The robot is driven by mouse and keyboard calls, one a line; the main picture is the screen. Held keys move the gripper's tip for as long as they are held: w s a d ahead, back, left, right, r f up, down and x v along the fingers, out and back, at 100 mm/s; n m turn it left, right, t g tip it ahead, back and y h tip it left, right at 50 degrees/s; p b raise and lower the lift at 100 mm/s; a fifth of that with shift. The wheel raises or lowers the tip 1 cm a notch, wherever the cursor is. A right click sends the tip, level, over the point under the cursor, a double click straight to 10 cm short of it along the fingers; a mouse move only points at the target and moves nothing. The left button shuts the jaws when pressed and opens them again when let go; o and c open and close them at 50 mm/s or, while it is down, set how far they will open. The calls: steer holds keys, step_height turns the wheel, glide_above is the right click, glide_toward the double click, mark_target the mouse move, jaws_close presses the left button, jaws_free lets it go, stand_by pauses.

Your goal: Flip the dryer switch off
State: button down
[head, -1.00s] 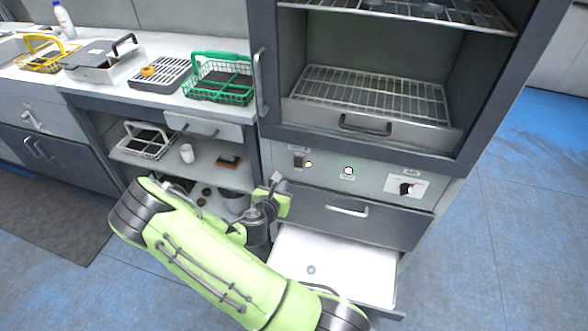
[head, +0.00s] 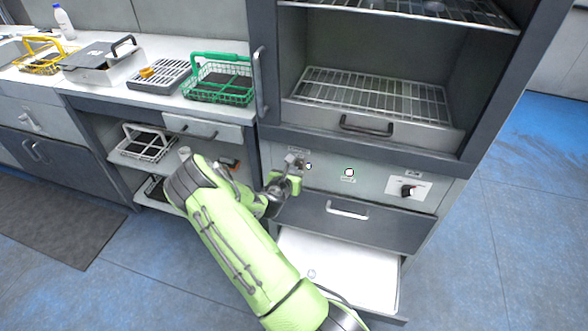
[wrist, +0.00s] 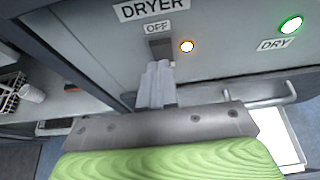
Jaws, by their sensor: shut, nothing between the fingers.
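The dryer switch (wrist: 159,47) is a dark rocker under the DRYER and OFF labels on the grey panel in the wrist view. An amber lamp (wrist: 187,46) is lit just right of it. My gripper (wrist: 157,68) is shut and empty, its fingertips at the lower part of the switch and hiding some of it. I cannot tell whether they touch it. In the head view my gripper (head: 293,156) is at the left of the panel and covers the switch.
A lit green DRY lamp (wrist: 290,25) and a black knob (head: 408,190) are farther right on the panel. Below are a shut drawer (head: 345,214) and an open white drawer (head: 340,262). The oven-like chamber with a wire rack (head: 375,97) is above.

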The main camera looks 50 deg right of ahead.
mark_target(298, 157)
steer(key=shift+w+d+r, duration=0.1)
steer(key=shift+w+d, duration=0.15)
steer(key=shift+d, duration=0.25)
steer(key=shift+w+d+r, duration=0.1)
steer(key=shift+w+d, duration=0.15)
steer(key=shift+d, duration=0.25)
steer(key=shift+r, duration=0.1)
steer(key=shift+w+d+y+p, duration=0.1)
steer(key=shift+d+y+p, duration=0.2)
steer(key=shift+p, duration=0.85)
steer(key=shift+r+p, duration=0.9)
steer(key=shift+f, duration=0.1)
